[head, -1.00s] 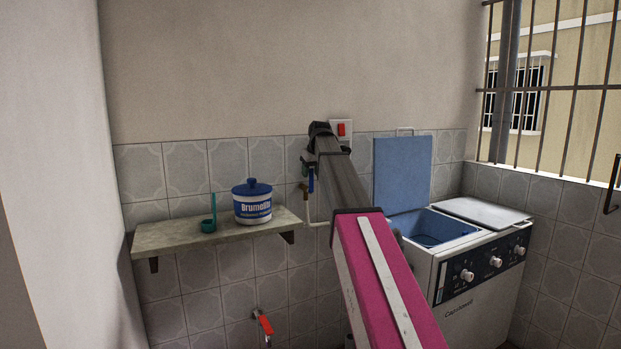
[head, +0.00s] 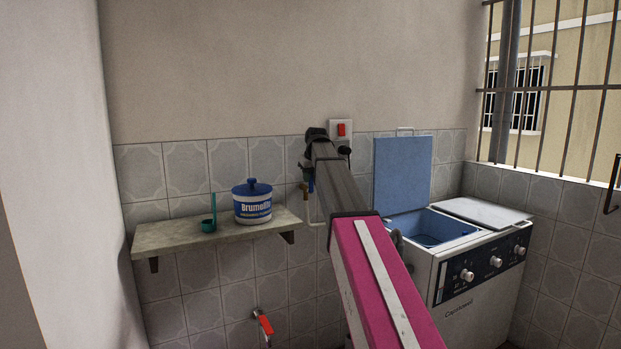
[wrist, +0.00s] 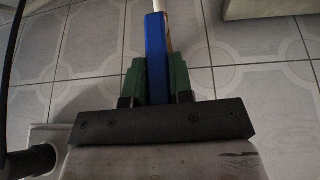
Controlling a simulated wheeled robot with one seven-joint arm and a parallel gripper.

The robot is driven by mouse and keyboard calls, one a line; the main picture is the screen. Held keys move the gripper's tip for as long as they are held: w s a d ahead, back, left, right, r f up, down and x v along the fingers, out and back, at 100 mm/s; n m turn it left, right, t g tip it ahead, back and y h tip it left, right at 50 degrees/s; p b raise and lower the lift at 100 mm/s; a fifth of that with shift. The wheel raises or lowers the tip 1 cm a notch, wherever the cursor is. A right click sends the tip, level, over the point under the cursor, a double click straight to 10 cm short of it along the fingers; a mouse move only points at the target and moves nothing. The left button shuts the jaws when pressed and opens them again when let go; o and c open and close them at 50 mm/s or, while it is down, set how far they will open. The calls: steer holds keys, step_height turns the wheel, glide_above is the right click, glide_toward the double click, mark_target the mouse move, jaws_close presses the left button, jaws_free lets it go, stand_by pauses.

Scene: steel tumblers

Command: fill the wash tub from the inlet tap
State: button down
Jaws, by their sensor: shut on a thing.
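The inlet tap (head: 304,188) is on the tiled wall, with a brass body and a blue lever (head: 311,186), mostly hidden behind my arm. In the wrist view the blue lever (wrist: 156,50) stands between the green fingers of my gripper (wrist: 157,78), which is shut on it. My gripper's fingers are hidden in the head view. A pale pipe (head: 315,221) runs below the tap. The wash tub (head: 432,227) is the blue basin in the white washing machine (head: 474,300), and its blue lid (head: 402,172) stands open. I cannot tell if water is in it.
A shelf (head: 180,241) at left holds a blue-and-white Brumalite tub (head: 253,203) and a teal scoop (head: 209,224). A red-handled tap (head: 263,322) is low on the wall. A red switch (head: 341,130) is above my arm. A barred window is at right.

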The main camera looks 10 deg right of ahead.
steer(key=shift+s+a+f+t+h, duration=0.1)
steer(key=shift+s+a+t+h, duration=0.1)
steer(key=shift+a+h, duration=0.3)
steer(key=shift+s+a+f+t+h, duration=0.1)
steer(key=shift+s+a+t+h, duration=0.15)
steer(key=shift+h, duration=0.45)
steer(key=shift+a+f+n+t+h, duration=0.15)
steer(key=shift+a+n+t+h, duration=0.3)
steer(key=shift+h, duration=0.55)
steer(key=c, duration=1)
jaws_free()
steer(key=v, duration=1)
steer(key=shift+a+r, duration=0.15)
steer(key=shift+r, duration=0.2)
